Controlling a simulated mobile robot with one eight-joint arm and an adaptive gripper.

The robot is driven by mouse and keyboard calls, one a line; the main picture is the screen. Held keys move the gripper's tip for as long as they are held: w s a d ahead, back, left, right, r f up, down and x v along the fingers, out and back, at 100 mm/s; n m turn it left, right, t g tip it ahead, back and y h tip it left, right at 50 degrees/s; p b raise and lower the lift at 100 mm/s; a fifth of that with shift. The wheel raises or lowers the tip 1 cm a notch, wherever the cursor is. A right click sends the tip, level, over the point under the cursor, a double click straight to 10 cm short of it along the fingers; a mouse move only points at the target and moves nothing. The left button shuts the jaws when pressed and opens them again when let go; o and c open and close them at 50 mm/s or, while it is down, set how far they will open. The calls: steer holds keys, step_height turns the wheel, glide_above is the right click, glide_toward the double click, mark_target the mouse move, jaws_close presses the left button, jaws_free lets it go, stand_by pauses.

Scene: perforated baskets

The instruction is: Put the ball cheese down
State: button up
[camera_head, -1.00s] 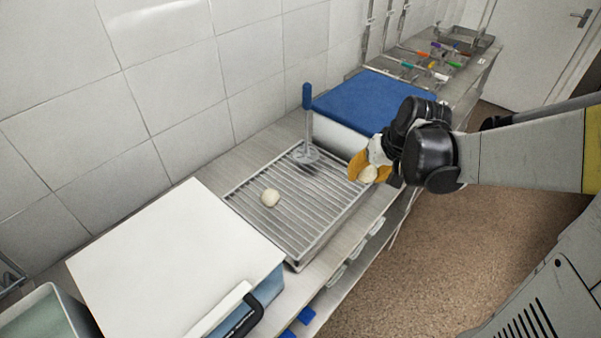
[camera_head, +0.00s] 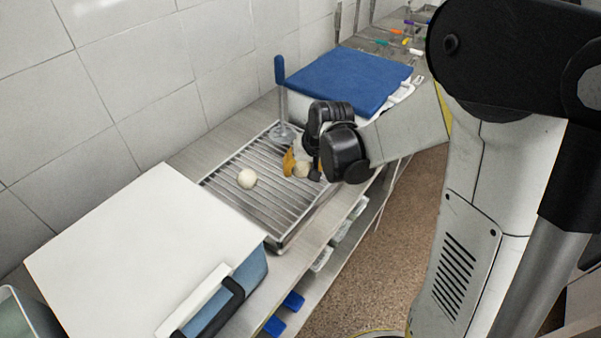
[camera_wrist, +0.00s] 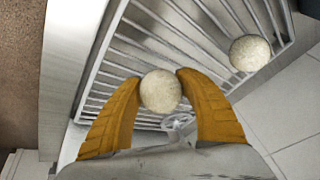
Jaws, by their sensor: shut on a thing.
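A pale round ball cheese (camera_wrist: 160,91) is between the two orange fingertips of my gripper (camera_wrist: 158,98) in the wrist view. My gripper is shut on it. In the head view, my gripper (camera_head: 302,165) holds this cheese (camera_head: 302,170) over the right part of a slatted metal rack (camera_head: 225,203). How far it is above the slats is hard to tell. A second pale ball (camera_head: 247,178) rests on the rack to the left, and it also shows in the wrist view (camera_wrist: 249,53).
A masher-like tool with a blue handle (camera_head: 280,75) stands upright at the rack's back edge. A blue-lidded box (camera_head: 350,78) is beyond, and a white-lidded box (camera_head: 140,260) is nearer. The rack's slats around the second ball are clear.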

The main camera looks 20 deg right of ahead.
steer(key=shift+r, duration=0.1)
steer(key=shift+f+b, duration=0.55)
steer(key=shift+f, duration=0.1)
steer(key=o, duration=1.2)
steer(key=shift+r, duration=0.15)
steer(key=shift+r+p, duration=0.3)
steer(key=shift+p, duration=0.15)
steer(key=p+v, duration=0.5)
steer(key=v, duration=0.7)
steer(key=s+r+t, duration=0.1)
steer(key=s+r, duration=0.1)
steer(key=s, duration=0.3)
steer(key=s+r+n+h, duration=0.1)
steer(key=s+r, duration=0.1)
steer(key=s, duration=0.3)
steer(key=s+a+r+t, duration=0.1)
steer(key=s+r, duration=0.2)
steer(key=s, duration=0.2)
steer(key=shift+s+a+n+t, duration=0.1)
steer(key=shift+s+n+t, duration=0.2)
steer(key=shift+n, duration=0.1)
